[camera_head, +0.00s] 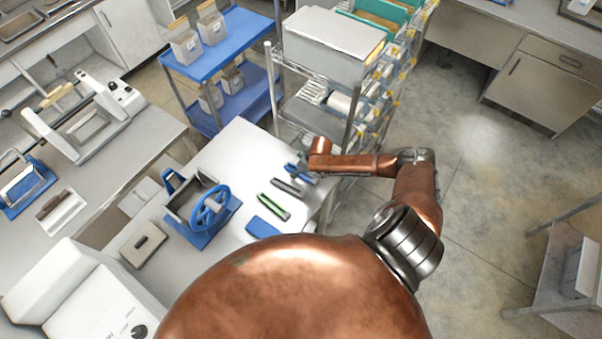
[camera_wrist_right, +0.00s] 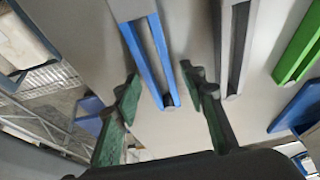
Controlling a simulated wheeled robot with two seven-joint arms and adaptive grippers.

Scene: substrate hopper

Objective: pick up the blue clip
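The blue clip (camera_wrist_right: 150,60) lies on the pale tabletop in the right wrist view, a long narrow shape with a slot along it. It also shows in the head view (camera_head: 294,170), small and partly covered by my right wrist. My right gripper (camera_wrist_right: 162,82) is open, with one green-padded finger to each side of the blue clip. I cannot tell whether either finger touches it. The right finger is in the gap beside the grey clip (camera_wrist_right: 237,45). My left gripper is not in view.
A green clip (camera_head: 273,206) and a flat blue piece (camera_head: 264,228) lie nearby on the table (camera_head: 240,150). A blue-based fixture with a blue handwheel (camera_head: 210,208) stands left of them. A wire rack (camera_head: 345,120) stands close behind my right wrist.

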